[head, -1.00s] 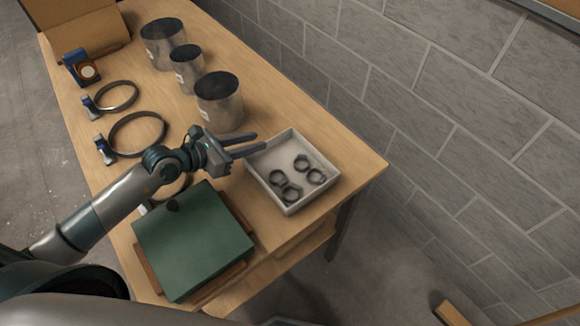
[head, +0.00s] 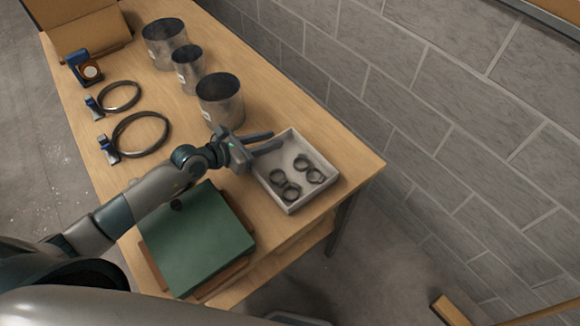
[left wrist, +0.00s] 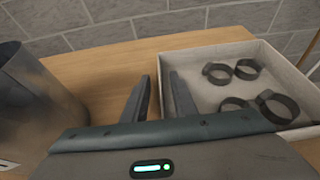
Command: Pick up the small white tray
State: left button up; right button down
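The small white tray (head: 312,199) is a shallow open box near the right end of the table, holding several small dark ring clamps (head: 290,190). It also shows in the left wrist view (left wrist: 215,55). My left gripper (head: 278,140) is open at the tray's wall nearest the metal cylinders. In the left wrist view its fingers (left wrist: 158,92) stand apart, with the tray's left wall running between them, one finger outside and one over the inside. I cannot tell whether either finger touches the wall. My right gripper is not in view.
A metal cylinder (head: 220,102) stands close beside my left gripper, with two more behind it. A green box (head: 200,245) lies at the near edge. Two large ring clamps (head: 140,134) lie to the left. A grey block wall (head: 400,110) runs behind the table.

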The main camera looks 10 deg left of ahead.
pick_arm(q)
jog(key=shift+c, duration=0.3)
jog(key=c, duration=0.6)
grip_shut()
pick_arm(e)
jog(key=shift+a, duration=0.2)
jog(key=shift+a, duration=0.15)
pick_arm(q)
jog(key=shift+r, duration=0.15)
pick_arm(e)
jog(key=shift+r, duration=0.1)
